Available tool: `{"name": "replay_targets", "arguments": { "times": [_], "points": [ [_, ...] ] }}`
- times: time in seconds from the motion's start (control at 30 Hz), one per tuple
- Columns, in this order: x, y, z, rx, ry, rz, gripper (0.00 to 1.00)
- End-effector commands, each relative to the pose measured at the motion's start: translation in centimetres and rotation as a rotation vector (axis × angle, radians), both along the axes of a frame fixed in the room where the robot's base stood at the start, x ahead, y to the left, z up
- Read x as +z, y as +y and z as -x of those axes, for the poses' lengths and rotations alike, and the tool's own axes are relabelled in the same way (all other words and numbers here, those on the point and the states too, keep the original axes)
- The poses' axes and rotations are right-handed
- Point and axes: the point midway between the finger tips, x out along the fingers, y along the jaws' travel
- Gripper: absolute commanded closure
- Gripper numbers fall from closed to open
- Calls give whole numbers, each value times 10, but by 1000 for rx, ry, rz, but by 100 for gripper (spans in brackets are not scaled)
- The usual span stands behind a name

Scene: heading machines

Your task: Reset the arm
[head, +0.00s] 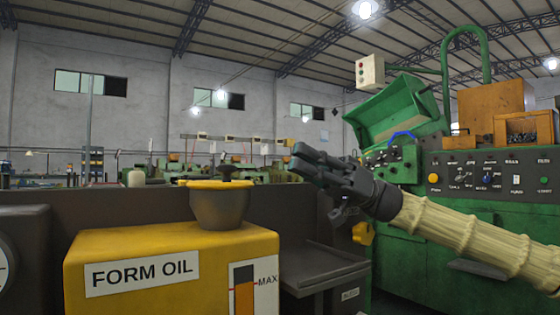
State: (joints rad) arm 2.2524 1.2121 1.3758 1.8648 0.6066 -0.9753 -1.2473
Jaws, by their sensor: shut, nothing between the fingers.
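My gripper (298,160) is in the middle of the head view, dark grey, at the end of my pale sleeved arm, which reaches in from the lower right. It points left and slightly up, with its fingers together and nothing between them. It is in the air, above and right of the yellow form oil tank (180,262), apart from it. A dark pot with a yellow rim and a black knob (221,203) sits on top of the tank. My gripper and arm hide part of the green machine behind.
The green heading machine (410,260) stands at the right, with a control panel (470,172) and a raised green lid (400,108). A dark tray (318,262) lies right of the tank. A dark rounded object (22,250) is at the left edge. The air left of my gripper looks clear.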

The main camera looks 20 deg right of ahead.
Motion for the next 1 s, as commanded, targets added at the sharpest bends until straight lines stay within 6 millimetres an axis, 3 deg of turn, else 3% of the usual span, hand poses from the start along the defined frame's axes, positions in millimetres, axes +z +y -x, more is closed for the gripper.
{"name": "replay_targets", "arguments": {
  "times": [0.23, 0.57, 1.0],
  "points": [
    [0, -31, -6, -1, 0, -1, 100],
    [3, -39, -7, 1, -1, 1, 100],
    [68, -38, -7, 0, -1, 0, 100]
  ]
}}
